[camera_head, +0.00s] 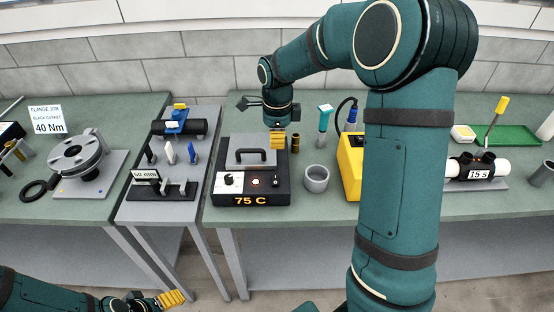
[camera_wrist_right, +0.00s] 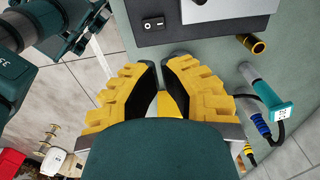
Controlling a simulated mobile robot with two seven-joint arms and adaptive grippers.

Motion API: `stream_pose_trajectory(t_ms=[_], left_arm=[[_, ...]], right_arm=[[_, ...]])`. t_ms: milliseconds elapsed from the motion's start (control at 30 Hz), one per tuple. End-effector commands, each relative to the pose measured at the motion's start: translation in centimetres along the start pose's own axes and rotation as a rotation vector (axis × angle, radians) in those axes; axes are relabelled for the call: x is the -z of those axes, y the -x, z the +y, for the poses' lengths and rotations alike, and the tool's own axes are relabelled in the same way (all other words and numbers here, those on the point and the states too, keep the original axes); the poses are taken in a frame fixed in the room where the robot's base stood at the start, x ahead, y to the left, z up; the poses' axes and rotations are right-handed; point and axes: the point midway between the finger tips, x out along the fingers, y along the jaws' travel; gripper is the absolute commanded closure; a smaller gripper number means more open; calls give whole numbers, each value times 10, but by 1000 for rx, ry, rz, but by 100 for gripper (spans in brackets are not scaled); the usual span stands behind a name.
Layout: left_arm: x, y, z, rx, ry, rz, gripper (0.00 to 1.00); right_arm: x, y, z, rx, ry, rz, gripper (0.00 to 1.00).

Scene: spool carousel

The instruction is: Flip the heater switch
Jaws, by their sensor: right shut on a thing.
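The heater (camera_head: 240,198) is a dark box with a grey lid and handle, a lit orange light and a "75 C" display. My right gripper (camera_head: 278,143) points down at the heater's back right. In the wrist view its yellow fingers (camera_wrist_right: 168,62) are close together, apart from the switch in the picture. What lies between them is unclear. My left gripper (camera_head: 172,299) is low at the front left, away from the heater.
A brass cylinder (camera_head: 295,143), a grey cup (camera_head: 317,178), a teal-handled tool (camera_head: 324,118) and a yellow box (camera_head: 350,165) stand right of the heater. A "50 mm" fixture (camera_head: 160,188) stands left. My right arm covers part of the right table.

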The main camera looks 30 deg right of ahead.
Motion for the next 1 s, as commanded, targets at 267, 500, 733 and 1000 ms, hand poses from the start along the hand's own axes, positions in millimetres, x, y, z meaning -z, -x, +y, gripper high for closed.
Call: stream_pose_trajectory(t_ms=[267, 500, 733, 1000], left_arm=[[0, -3, -1, 1, 0, 0, 27], [0, -5, -2, 1, 0, 0, 27], [0, -5, -2, 1, 0, 0, 27], [0, -5, -2, 1, 0, 0, 27]], right_arm=[[1, -47, 1, -5, 0, 2, 100], [1, -93, 1, -4, 0, 2, 100], [0, -124, 0, -2, 1, 2, 100], [0, -135, 0, 0, 0, 0, 100]])
